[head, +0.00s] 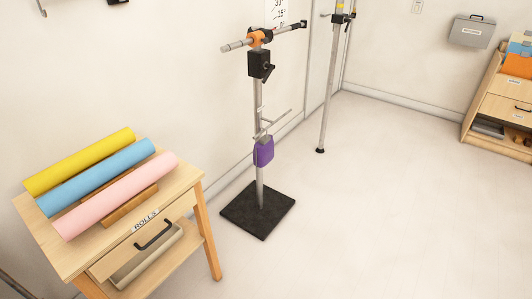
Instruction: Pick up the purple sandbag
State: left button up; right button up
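The purple sandbag (264,152) hangs near the middle of the head view. It is on a thin rod of a grey metal stand (260,187), a little above the stand's black square base (258,211). The bag is clear of the floor. Neither of my grippers shows in this view.
A wooden table (65,248) with yellow, blue and pink rolls (95,182) and a drawer labelled ROLLS stands at the left. A second pole (328,95) stands behind, near the wall. A wooden cabinet (496,108) is at the far right. The floor (390,210) right of the stand is clear.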

aim_at(264, 153)
jog(key=i+l+u, duration=0.2)
jog(key=u, duration=0.2)
jog(key=i+l+u, duration=0.1)
jog(key=l+u, duration=0.3)
jog(key=i+j, duration=0.05)
jog(key=j, duration=0.05)
